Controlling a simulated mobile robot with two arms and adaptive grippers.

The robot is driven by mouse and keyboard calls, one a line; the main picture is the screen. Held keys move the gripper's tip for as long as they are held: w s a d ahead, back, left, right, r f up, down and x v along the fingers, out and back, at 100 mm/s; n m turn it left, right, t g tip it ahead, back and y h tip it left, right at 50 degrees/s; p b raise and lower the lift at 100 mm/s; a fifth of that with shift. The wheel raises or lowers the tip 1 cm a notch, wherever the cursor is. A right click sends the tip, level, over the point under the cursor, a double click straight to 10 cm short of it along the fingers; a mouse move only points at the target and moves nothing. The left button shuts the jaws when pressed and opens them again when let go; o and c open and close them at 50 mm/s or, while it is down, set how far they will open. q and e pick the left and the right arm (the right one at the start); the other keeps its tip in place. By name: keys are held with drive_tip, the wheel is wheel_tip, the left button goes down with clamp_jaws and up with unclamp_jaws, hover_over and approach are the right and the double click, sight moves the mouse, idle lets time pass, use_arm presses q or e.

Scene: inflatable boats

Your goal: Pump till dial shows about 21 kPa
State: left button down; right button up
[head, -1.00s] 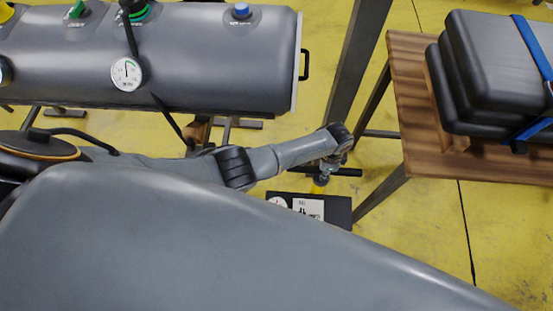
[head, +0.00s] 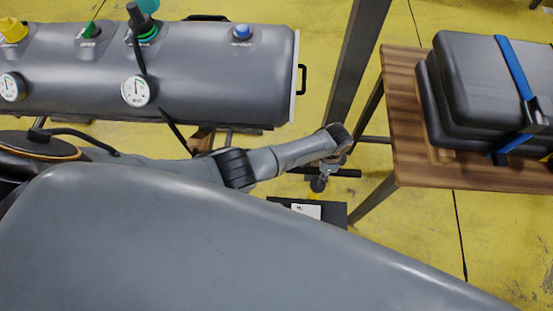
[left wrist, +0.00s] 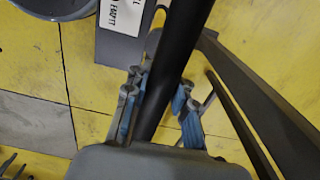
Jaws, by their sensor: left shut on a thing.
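My left gripper (head: 327,172) reaches in over the floor beside the table leg. In the left wrist view, its blue-padded fingers (left wrist: 157,95) are shut around the black bar of the pump handle (left wrist: 178,45); the handle also shows in the head view (head: 347,173). The pump base (head: 334,212) with a white label stands on the floor below, partly hidden by the grey shape in front. A round white dial (head: 137,91) sits on the grey inflatable tube (head: 215,75); its needle points roughly upward, but the figures are too small to read. My right gripper is not in view.
A second dial (head: 12,87) is at the tube's left end. Yellow, green and blue caps line the tube. A wooden table (head: 400,100) on the right carries a dark folded bundle (head: 490,75) with a blue strap (head: 515,70). Yellow floor shows between.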

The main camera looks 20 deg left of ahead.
use_arm(q)
wheel_tip(320, 180, up, 16)
drive_tip(key=p, duration=1.1)
drive_tip(key=shift+w+r+p, duration=0.15)
drive_tip(key=shift+w+p, duration=0.15)
drive_tip(key=f+b, duration=0.2)
drive_tip(key=s+f+b, duration=0.1)
drive_tip(key=f+b, duration=0.1)
drive_tip(key=f, duration=0.1)
drive_tip(key=shift+a, duration=0.1)
wheel_tip(320, 180, down, 19)
drive_tip(key=b, duration=1.6)
drive_tip(key=shift+s+r, duration=0.1)
drive_tip(key=shift+r, duration=0.15)
